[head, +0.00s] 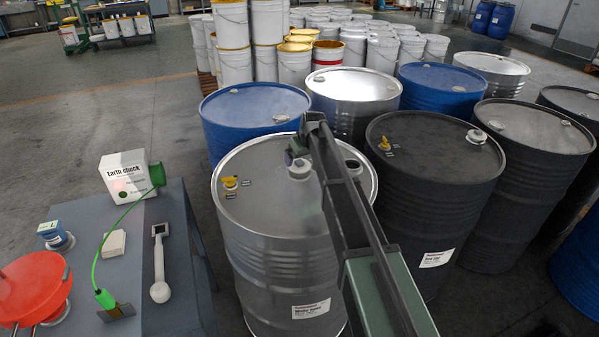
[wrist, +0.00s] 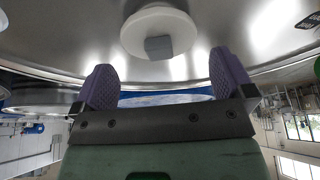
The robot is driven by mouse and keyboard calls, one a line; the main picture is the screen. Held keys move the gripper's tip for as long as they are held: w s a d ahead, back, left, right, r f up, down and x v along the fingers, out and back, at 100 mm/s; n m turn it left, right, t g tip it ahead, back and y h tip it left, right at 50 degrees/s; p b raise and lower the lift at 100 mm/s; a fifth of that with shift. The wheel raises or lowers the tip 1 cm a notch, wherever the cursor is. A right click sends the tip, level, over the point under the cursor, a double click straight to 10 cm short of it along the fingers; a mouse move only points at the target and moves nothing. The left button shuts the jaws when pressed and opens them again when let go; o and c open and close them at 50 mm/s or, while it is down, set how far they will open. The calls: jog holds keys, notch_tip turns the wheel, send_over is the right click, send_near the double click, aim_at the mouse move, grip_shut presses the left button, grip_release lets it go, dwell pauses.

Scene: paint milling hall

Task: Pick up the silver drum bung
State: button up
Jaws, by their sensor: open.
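The silver drum (head: 265,255), labelled white spirit, stands in the middle of the head view. A pale round bung (head: 299,172) with a grey raised centre sits on its lid, partly under the end of my arm. The wrist view shows it as a pale disc (wrist: 160,32) with a grey square block in the middle. My gripper (wrist: 165,85) is open, with its two purple fingers apart and nothing between them. The bung lies just beyond the fingertips, about midway between them, not gripped. In the head view, the fingers are mostly hidden by my arm.
A yellow fitting (head: 230,183) and a dark-rimmed round fitting (head: 352,166) are also on the lid. A dark drum (head: 435,185) stands close right, a blue drum (head: 250,105) behind. A bench (head: 190,270) with an earth check box (head: 128,175) is left.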

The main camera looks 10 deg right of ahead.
aim_at(300, 161)
jog(key=b+x, duration=0.3)
jog(key=x, duration=0.1)
jog(key=shift+w+f, duration=0.1)
jog(key=shift+f, duration=0.25)
jog(key=shift+r, duration=0.25)
jog(key=c, duration=0.7)
